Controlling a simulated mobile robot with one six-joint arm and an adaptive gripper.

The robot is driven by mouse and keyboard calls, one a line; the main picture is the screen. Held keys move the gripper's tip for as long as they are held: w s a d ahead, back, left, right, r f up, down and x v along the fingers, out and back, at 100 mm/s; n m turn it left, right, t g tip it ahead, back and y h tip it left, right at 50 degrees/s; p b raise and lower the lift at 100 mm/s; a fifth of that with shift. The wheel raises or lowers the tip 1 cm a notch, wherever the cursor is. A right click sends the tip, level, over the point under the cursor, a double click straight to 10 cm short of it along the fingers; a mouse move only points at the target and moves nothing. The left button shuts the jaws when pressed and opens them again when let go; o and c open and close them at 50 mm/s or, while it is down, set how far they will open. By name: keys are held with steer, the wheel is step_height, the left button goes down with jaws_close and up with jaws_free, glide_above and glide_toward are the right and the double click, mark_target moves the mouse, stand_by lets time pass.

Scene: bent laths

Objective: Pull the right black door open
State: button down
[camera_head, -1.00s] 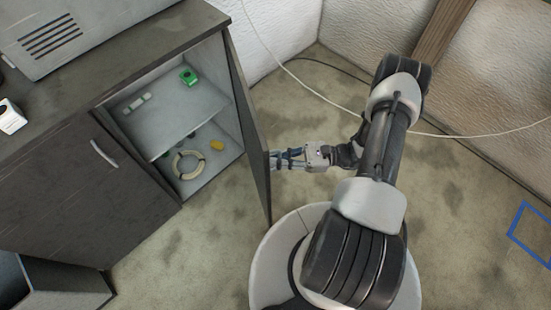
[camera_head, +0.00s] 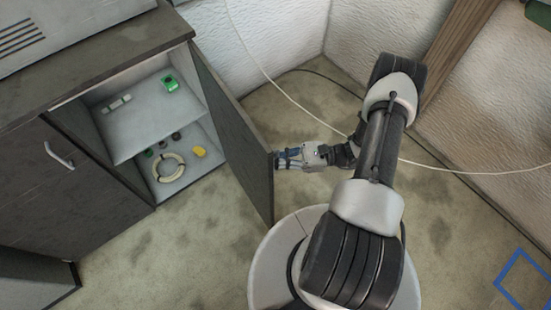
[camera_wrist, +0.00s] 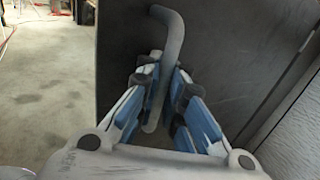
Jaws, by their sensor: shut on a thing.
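The right black door (camera_head: 232,135) stands swung out from the cabinet, and its inside edge faces the open compartment. Its grey bar handle (camera_wrist: 168,48) shows in the wrist view, running down between the fingers. My gripper (camera_wrist: 160,92) is shut on this handle, with blue and black fingers on both sides of it. In the head view my gripper (camera_head: 284,159) is at the outer face of the door near its free edge; the handle is hidden there. The left black door (camera_head: 55,185) is shut, with its own light handle (camera_head: 59,156).
The open compartment has a shelf (camera_head: 140,130) with a green item (camera_head: 170,83) and small pale pieces. Below lie a cream ring (camera_head: 168,167), a yellow item (camera_head: 199,152) and small dark pieces. A pale cable crosses the floor behind my arm. A blue floor outline (camera_head: 524,279) is at right.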

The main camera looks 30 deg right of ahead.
steer(key=shift+s+a+f, duration=0.1)
steer(key=shift+s, duration=0.1)
steer(key=c, duration=2)
jaws_free()
steer(key=shift+s, duration=0.1)
steer(key=o, duration=0.3)
steer(key=shift+d, duration=0.2)
steer(key=v, duration=1.1)
steer(key=shift+d, duration=0.45)
steer(key=shift+r, duration=0.2)
